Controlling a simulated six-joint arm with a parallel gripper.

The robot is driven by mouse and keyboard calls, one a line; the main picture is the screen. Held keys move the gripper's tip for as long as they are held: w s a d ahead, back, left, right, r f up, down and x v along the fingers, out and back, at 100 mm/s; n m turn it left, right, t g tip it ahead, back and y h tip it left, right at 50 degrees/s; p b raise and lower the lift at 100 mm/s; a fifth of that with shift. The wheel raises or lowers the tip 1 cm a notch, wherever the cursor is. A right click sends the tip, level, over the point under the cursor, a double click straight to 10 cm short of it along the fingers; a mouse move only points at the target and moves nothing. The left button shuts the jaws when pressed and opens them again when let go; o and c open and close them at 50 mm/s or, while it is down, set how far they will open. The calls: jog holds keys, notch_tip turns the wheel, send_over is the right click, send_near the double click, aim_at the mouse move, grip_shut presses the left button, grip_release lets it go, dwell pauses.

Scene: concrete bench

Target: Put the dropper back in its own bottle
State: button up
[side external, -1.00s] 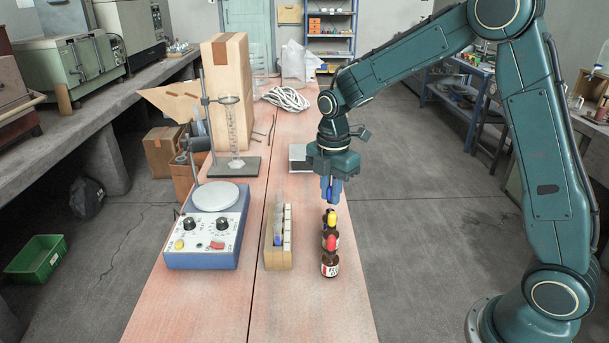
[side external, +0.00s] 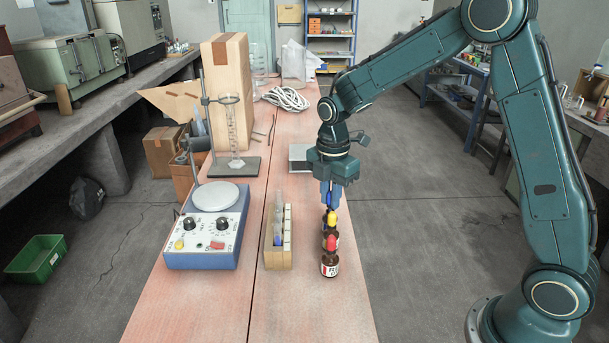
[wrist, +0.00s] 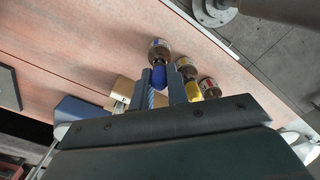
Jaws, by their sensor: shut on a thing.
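My gripper (side external: 330,200) points down over the far end of a row of small brown bottles on the bench. It is shut on the dropper with a blue bulb (wrist: 159,77), which sits between the fingers in the wrist view. A brown bottle with a pale label (wrist: 159,51) lies right beyond the blue bulb; I cannot tell how deep the dropper's tip is in it. A bottle with a yellow bulb (side external: 331,218) and one with a red bulb (side external: 331,243) stand in front. The dropper's glass is hidden.
A wooden rack with tubes (side external: 279,257) stands left of the bottles. A blue stirrer with a white plate (side external: 207,250) is farther left. A stand with a glass cylinder (side external: 233,130) and a pale box (side external: 302,158) are behind. The front of the bench is clear.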

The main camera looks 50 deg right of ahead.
jog(key=shift+f, duration=0.55)
jog(key=o, duration=1.1)
jog(key=shift+r, duration=0.2)
jog(key=shift+r, duration=3.35)
